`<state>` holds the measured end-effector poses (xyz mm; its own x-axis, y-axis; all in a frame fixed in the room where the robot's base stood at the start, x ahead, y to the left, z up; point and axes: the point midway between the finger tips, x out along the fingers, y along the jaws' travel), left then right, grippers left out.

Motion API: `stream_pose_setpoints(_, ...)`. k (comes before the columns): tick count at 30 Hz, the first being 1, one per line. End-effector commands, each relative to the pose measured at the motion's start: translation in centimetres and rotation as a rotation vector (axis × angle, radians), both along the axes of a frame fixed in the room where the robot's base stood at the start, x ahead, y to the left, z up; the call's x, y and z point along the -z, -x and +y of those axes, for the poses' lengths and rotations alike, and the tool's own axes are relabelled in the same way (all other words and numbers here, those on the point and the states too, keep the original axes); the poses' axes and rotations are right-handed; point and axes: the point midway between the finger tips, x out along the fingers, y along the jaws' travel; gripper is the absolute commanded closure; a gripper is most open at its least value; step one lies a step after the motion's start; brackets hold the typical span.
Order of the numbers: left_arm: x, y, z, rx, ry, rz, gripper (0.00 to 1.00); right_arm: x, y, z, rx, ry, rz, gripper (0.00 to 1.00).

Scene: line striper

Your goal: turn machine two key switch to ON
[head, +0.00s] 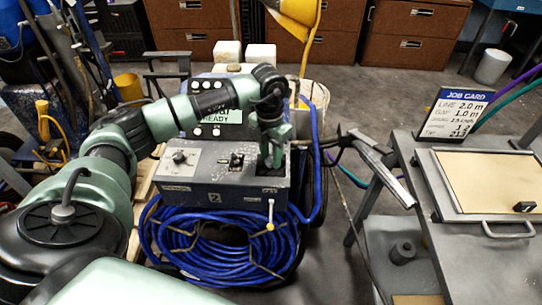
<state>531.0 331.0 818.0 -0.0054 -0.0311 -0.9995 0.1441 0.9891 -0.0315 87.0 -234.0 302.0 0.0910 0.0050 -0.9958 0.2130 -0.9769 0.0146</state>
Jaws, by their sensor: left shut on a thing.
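Machine two (222,197) is a grey control box marked "2" in the middle of the head view. A lit display (222,118) behind it reads "READY". My left arm reaches over from the left, and my left gripper (269,166) points down at the right end of the box's top panel. It is shut on what appears to be the key of the key switch there. The fingers hide the key and switch, so the key's angle cannot be told. My right gripper is not in view.
A round knob (180,157) and a small dark switch (236,161) sit on the panel left of my gripper. A coiled blue hose (215,243) hangs below the box. A job card (458,108) stands on the grey bench (449,248) at right.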

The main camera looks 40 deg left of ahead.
Motion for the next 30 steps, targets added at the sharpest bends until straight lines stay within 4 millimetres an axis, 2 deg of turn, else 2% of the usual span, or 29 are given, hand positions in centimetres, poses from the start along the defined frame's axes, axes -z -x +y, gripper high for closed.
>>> stream_pose_setpoints(9, -0.1, -0.1, 0.0, 0.002, 0.0, -0.003, 1.0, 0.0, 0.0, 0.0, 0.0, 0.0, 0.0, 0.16)
stream_pose_setpoints(10, -0.1, -0.1, 0.0, 0.002, 0.0, -0.003, 0.61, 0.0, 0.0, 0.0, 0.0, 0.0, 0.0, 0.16)
stream_pose_setpoints(12, -0.1, -0.1, 0.0, 0.001, 0.0, -0.002, 0.48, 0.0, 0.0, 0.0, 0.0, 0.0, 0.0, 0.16)
stream_pose_setpoints(23, -0.5, -0.1, 0.0, 0.0, -0.001, -0.002, 0.48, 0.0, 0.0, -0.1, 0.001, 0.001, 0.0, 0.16)
stream_pose_setpoints(30, -4.2, -0.2, 0.2, -0.001, 0.0, -0.006, 0.48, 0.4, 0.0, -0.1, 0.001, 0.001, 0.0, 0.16)
